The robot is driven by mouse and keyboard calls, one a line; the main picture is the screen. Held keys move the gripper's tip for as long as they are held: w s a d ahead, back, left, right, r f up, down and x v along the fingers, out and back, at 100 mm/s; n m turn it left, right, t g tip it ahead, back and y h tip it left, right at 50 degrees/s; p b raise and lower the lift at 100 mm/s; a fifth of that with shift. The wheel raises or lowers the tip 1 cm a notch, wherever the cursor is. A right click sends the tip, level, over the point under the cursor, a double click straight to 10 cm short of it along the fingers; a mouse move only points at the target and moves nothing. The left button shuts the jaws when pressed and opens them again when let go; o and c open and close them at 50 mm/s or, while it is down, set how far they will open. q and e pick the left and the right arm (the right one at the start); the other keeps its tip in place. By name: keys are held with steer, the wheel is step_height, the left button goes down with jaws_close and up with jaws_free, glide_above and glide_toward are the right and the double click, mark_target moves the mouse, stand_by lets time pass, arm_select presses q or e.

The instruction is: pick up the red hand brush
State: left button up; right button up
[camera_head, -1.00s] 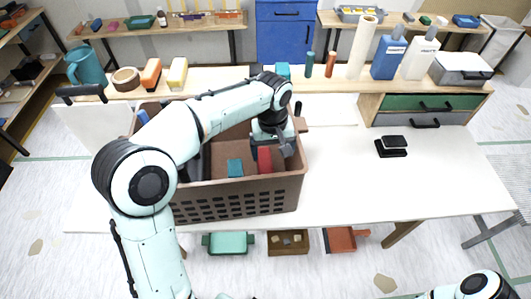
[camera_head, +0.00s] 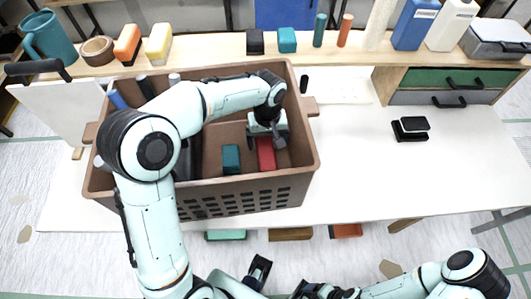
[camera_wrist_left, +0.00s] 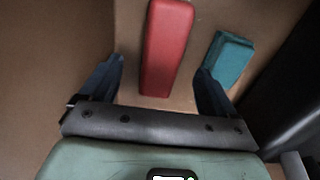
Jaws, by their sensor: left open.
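The red hand brush (camera_head: 266,154) lies inside the brown basket (camera_head: 250,198), near its right end. In the left wrist view the brush (camera_wrist_left: 166,45) is a long red block on the basket floor. My left gripper (camera_head: 267,137) reaches down into the basket over the brush. Its open fingers (camera_wrist_left: 160,80) show on either side of the brush's near end, with space at both sides. Whether they are down at the brush's height I cannot tell. At the bottom of the head view, parts of my right arm show, but its jaws are not clear.
A teal block (camera_head: 231,159) lies left of the brush, and a dark object (camera_wrist_left: 288,85) lies beyond it. The basket walls surround the gripper. A black stapler-like object (camera_head: 411,128) is on the white table (camera_head: 420,180), which is otherwise clear at right.

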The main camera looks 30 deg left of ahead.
mark_target(266, 148)
arm_select(q)
steer(key=f, duration=0.6)
steer(key=shift+w+a+f, duration=0.15)
steer(key=shift+a+f, duration=0.15)
steer(key=shift+a, duration=0.1)
steer(key=c, duration=1.1)
steer(key=shift+c, duration=0.2)
steer(key=shift+r, duration=0.15)
step_height(266, 148, up, 20)
steer(key=p, duration=0.2)
